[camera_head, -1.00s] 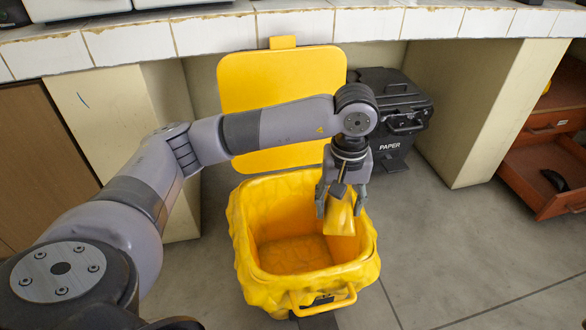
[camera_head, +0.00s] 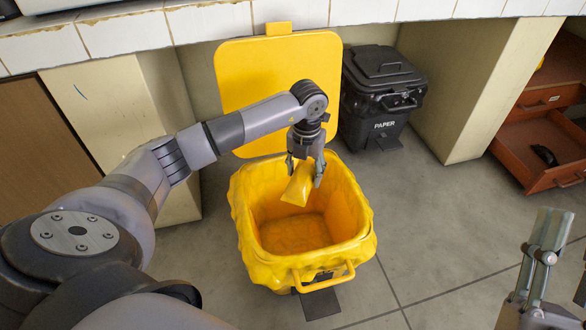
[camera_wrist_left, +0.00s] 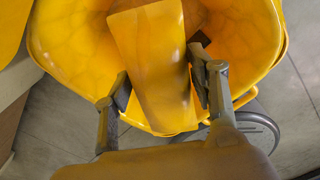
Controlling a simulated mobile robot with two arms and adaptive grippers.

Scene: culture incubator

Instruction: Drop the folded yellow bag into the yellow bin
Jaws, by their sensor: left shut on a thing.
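The yellow bin (camera_head: 262,262) stands on the floor with its lid (camera_head: 275,70) raised and a yellow liner over its rim. My left gripper (camera_head: 304,172) is over the back part of the bin's opening. It is shut on the folded yellow bag (camera_head: 299,186), which hangs tilted from the fingers above the bin's empty-looking inside. In the left wrist view the bag (camera_wrist_left: 155,65) lies between the two fingers (camera_wrist_left: 160,92), with the bin (camera_wrist_left: 255,35) behind it. My right gripper (camera_head: 550,245) shows in part at the lower right, away from the bin; its opening is not clear.
A black paper bin (camera_head: 385,90) stands behind and right of the yellow bin. A tiled counter (camera_head: 210,22) runs above. A reddish drawer (camera_head: 540,160) is open at the right. The grey floor (camera_head: 430,230) right of the bin is clear.

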